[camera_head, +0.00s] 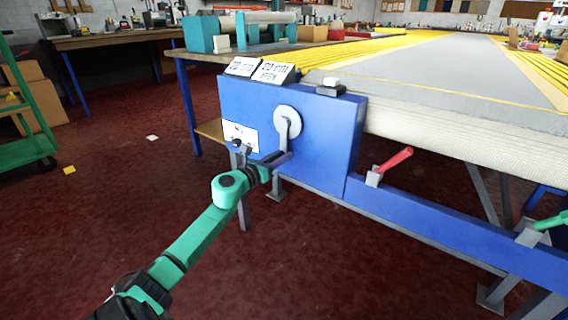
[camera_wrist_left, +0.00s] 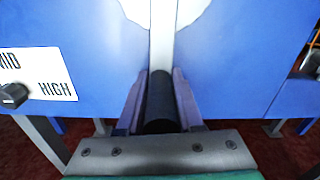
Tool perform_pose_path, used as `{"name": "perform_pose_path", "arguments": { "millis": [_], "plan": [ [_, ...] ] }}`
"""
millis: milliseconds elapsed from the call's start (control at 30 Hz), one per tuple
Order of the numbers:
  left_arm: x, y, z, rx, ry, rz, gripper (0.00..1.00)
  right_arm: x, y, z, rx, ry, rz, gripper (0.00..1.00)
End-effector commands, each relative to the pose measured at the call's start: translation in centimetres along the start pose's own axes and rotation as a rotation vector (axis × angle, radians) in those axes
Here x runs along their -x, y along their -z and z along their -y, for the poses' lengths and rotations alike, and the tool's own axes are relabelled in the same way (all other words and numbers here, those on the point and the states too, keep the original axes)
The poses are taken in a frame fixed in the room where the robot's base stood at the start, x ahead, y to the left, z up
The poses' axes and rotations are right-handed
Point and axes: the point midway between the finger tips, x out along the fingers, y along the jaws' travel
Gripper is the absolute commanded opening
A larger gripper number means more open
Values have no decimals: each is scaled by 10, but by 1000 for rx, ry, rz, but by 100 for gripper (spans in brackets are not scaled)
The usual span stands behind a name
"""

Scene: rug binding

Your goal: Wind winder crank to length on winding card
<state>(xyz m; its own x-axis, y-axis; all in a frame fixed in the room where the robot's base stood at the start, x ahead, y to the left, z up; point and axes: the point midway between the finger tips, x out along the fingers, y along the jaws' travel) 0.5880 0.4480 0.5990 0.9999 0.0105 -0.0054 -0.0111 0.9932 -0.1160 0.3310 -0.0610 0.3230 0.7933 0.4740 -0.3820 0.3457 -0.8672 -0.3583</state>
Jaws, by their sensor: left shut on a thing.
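The winder crank has a white round disc (camera_head: 287,117) and a grey arm on the front of a blue cabinet (camera_head: 335,135). My left gripper (camera_head: 280,158) is at the lower end of this arm. In the left wrist view, its fingers are shut around the black crank handle (camera_wrist_left: 159,100), with the pale crank arm (camera_wrist_left: 162,35) running upward beyond it. Two small printed placards (camera_head: 272,72) sit on top of the cabinet; I cannot tell whether either is the winding card. My right gripper is not in view.
A dial plate (camera_wrist_left: 38,75) reading MID and HIGH, with a black knob (camera_wrist_left: 13,95), sits left of the crank. A red-handled lever (camera_head: 393,160) and a green-handled lever (camera_head: 548,222) stand to the right. A green trolley (camera_head: 28,120) is far left. The red floor is mostly clear.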

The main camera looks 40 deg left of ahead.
Motion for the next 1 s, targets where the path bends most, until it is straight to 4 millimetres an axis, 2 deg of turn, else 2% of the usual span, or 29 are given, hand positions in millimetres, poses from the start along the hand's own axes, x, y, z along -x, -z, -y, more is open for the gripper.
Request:
{"name": "perform_pose_path", "arguments": {
  "millis": [33, 533, 567, 600, 633, 1000],
  "plan": [
    [1, -7, -10, -3, -24, 16, 0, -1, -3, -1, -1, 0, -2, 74],
    [0, -11, -11, -23, -23, 19, 0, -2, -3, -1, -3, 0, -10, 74],
    [0, -11, -11, -23, -23, 19, 43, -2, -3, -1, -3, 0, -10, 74],
    [0, -11, -11, -23, -22, 19, 58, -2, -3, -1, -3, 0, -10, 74],
    [0, -11, -10, -24, -21, 18, 62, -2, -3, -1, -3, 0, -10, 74],
    [1, -6, -7, -27, -13, 11, 62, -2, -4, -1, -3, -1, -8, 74]
  ]
}}
